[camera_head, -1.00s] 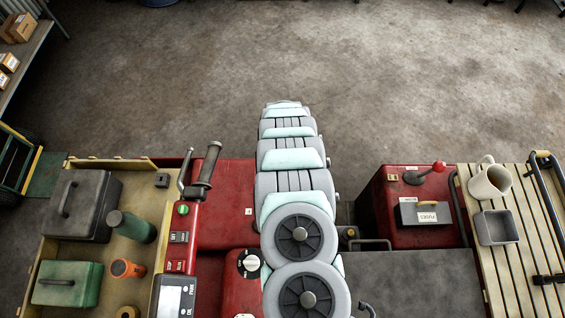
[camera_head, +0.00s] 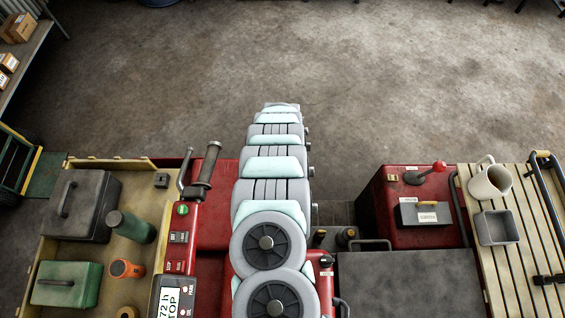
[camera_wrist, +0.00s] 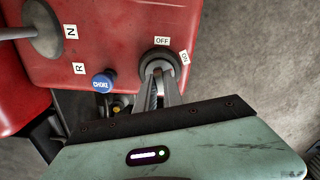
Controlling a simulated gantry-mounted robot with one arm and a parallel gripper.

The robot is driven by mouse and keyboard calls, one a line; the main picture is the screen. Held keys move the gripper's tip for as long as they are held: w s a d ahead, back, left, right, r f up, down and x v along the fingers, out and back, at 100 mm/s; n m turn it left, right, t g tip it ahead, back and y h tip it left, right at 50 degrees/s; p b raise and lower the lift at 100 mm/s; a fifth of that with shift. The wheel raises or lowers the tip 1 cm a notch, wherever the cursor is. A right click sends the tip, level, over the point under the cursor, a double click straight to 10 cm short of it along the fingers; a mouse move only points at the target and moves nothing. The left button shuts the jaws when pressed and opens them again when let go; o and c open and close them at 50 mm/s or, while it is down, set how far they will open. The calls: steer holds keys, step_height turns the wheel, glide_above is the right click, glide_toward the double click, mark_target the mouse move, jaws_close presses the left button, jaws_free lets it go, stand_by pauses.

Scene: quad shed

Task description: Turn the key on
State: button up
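The key switch (camera_wrist: 158,57) is a round dark fitting on a red panel in the wrist view. An OFF label (camera_wrist: 162,41) is above it and an ON label (camera_wrist: 184,57) to its right. My gripper (camera_wrist: 157,74) has its two narrow grey fingers at the switch, with only a small gap between them. The fingertips overlap the switch face, and the key itself is hidden behind or between them. I cannot tell whether they grip it. In the head view my arm covers the switch and the gripper.
A blue CHOKE knob (camera_wrist: 102,82) is close left of the fingers. A lever (camera_wrist: 40,32) with R and N labels is at the upper left. In the head view, a handlebar grip (camera_head: 208,165) is left of my arm and a red box (camera_head: 415,205) is to the right.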

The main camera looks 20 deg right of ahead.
steer(key=o, duration=0.4)
steer(key=shift+r, duration=0.1)
step_height(320, 180, up, 8)
steer(key=p, duration=0.5)
steer(key=shift+p, duration=0.4)
steer(key=shift+s, duration=0.1)
